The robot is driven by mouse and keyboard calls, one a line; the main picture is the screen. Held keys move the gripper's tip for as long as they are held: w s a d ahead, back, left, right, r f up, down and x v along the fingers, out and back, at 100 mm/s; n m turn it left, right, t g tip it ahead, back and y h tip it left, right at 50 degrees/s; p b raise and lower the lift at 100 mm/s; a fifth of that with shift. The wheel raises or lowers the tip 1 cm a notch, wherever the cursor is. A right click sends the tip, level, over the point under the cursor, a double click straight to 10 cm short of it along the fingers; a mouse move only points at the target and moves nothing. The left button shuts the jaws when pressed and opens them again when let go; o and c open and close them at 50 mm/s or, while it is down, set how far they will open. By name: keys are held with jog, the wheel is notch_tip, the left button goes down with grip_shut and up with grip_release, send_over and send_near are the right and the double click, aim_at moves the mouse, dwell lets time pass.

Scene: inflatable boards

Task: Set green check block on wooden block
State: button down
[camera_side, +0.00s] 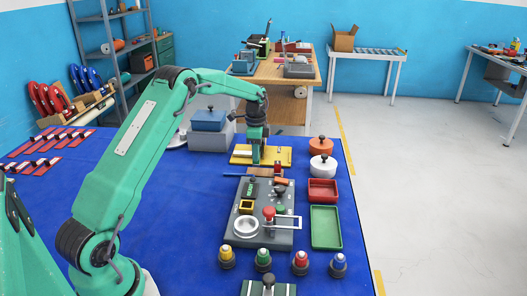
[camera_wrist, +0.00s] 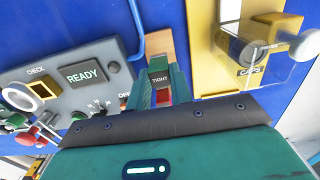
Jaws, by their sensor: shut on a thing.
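My gripper (camera_side: 256,162) points down at the back of the grey control panel. In the wrist view my gripper (camera_wrist: 160,88) has its two green fingers closed around a small dark green block marked TIGHT (camera_wrist: 159,77), which appears to be the green check block. A red patch shows between the fingers below that label. The wooden block (camera_wrist: 153,42) shows as a tan strip just beyond the fingertips. In the side view the wooden block (camera_side: 264,172) lies below the gripper, partly hidden. I cannot tell whether the held block touches it.
The grey panel (camera_side: 270,236) carries a READY display, a yellow CHECK frame (camera_side: 246,207), a red knob and a lever. A yellow fixture (camera_side: 282,156) with a clear cover lies behind. Red (camera_side: 323,190) and green (camera_side: 325,227) trays stand right.

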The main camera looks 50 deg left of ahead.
jog(key=shift+f, duration=1.15)
jog(key=shift+f, duration=0.15)
jog(key=c, duration=1.3)
grip_release()
jog(key=shift+o, duration=0.2)
notch_tip(320, 180, up, 12)
jog(key=shift+d+r, duration=0.1)
jog(key=shift+r, duration=0.15)
